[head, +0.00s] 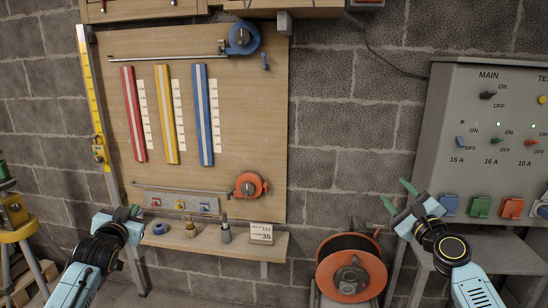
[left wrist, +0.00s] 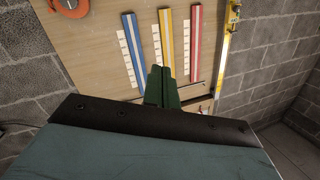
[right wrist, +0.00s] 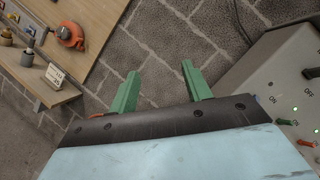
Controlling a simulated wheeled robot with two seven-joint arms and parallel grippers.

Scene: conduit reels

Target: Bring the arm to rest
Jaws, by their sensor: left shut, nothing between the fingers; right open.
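My left gripper (head: 134,212) is at the left, in front of the lower left part of the wooden board (head: 230,110). Its green fingers are together in the left wrist view (left wrist: 162,86), with nothing seen between them. My right gripper (head: 398,196) is at the right, in front of the block wall, between the board and the grey switch panel (head: 450,112). Its green fingers stand apart and empty, as the right wrist view (right wrist: 158,90) also shows. Neither gripper visibly holds anything.
A shelf (head: 240,243) under the board carries small items and a number card (head: 261,234). An orange reel (head: 350,270) stands low, left of my right arm. A yellow stand (head: 15,232) is at the far left. Bare wall lies between board and panel.

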